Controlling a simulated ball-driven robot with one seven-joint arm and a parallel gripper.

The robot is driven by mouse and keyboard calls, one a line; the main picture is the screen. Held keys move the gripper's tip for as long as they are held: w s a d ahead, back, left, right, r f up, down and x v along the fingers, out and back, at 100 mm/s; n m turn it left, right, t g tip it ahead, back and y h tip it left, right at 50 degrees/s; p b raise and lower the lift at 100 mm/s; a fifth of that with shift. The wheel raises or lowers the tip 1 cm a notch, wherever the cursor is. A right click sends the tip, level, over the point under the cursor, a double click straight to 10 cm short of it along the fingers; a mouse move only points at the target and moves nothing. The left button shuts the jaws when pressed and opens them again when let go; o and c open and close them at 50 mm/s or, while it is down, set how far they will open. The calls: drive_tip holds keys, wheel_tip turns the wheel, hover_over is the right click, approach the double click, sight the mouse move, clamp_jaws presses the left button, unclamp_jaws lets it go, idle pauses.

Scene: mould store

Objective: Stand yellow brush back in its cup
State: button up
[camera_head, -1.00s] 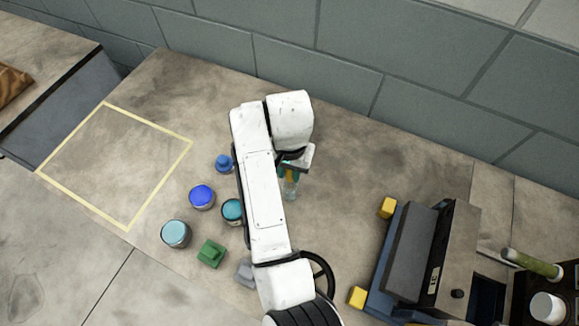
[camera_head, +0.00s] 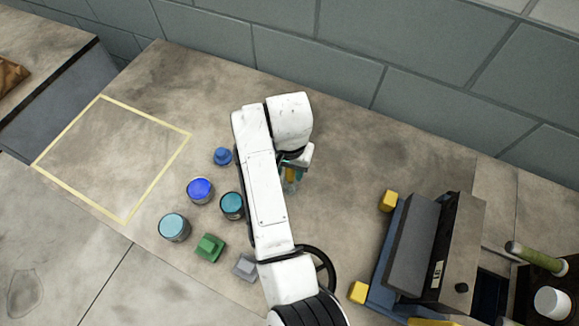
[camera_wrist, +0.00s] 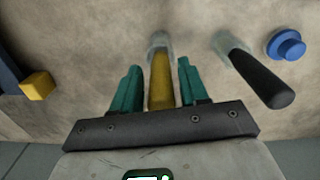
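The yellow brush (camera_wrist: 160,85) shows in the wrist view as a yellow handle pointing towards the camera. Its far end is at a clear cup (camera_wrist: 160,40) and looks to be inside it, though the depth is hard to tell. My gripper (camera_wrist: 160,66) has its two teal fingers on either side of the handle, with a narrow gap on each side, so it is open around the brush. In the head view my arm hides most of this; a little of the yellow brush (camera_head: 290,173) and clear cup (camera_head: 289,187) shows below the gripper.
A black-handled brush (camera_wrist: 262,80) leans in another clear cup (camera_wrist: 226,42), close beside my gripper. A blue knobbed piece (camera_wrist: 287,45) lies beyond it. Several paint pots, including a blue one (camera_head: 200,190), stand left of my arm. A machine (camera_head: 418,250) stands right.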

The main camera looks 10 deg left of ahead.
drive_tip(key=shift+o, duration=1.1)
drive_tip(key=shift+r, duration=0.15)
wheel_tip(320, 180, up, 10)
drive_tip(key=shift+r+p, duration=0.25)
drive_tip(key=shift+p, duration=0.5)
